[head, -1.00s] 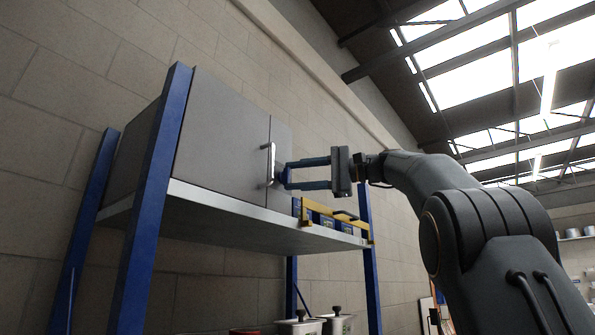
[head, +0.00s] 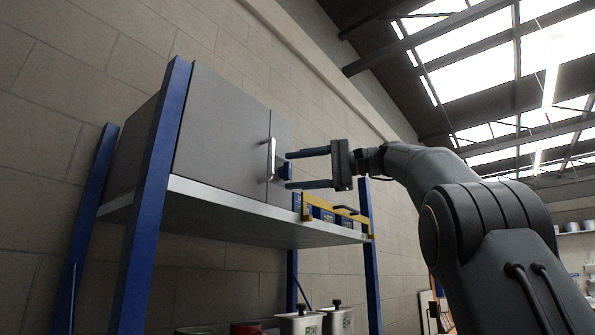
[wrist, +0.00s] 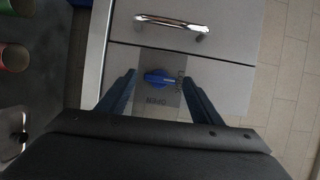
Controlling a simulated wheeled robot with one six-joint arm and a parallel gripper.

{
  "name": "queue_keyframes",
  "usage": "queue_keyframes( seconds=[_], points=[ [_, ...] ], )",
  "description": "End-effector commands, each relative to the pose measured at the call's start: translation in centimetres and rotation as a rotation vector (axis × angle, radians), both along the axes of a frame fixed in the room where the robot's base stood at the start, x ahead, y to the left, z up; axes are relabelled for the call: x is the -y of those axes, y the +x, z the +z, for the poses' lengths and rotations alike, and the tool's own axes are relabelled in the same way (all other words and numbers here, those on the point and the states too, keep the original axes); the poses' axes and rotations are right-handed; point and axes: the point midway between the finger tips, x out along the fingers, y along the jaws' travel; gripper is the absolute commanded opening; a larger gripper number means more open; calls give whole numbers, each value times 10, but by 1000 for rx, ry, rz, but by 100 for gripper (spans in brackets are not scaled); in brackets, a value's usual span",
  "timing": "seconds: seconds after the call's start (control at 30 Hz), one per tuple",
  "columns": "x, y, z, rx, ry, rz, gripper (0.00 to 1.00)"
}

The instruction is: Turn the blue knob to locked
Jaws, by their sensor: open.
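The blue knob (wrist: 158,78) sits on a grey plate (wrist: 148,95) on the narrow panel beside the cabinet door. In the wrist view it is long and lies roughly crosswise, one end toward a sideways word that I cannot read surely. An upside-down OPEN is printed below it. The knob also shows in the head view (head: 285,172), just right of the door handle. My gripper (head: 289,170) is open, its two fingers above and below the knob in the head view. In the wrist view the fingers (wrist: 158,72) stand either side of it, with gaps.
A bar handle (head: 271,159) is on the grey cabinet door (head: 222,130) close by. The cabinet stands on a metal shelf (head: 240,212) with blue posts. A yellow rail (head: 335,216) with blue boxes is below my gripper. Lidded containers (head: 300,324) stand lower down.

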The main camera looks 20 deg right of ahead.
Motion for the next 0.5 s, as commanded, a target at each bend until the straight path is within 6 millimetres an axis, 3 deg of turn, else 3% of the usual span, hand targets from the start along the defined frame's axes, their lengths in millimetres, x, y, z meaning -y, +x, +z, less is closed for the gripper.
queue_keyframes(
  seconds=[0.23,0.5],
  points=[
    [10,-5,-1,1,1,-1,59],
    [48,-27,-1,0,0,-4,59]
  ],
)
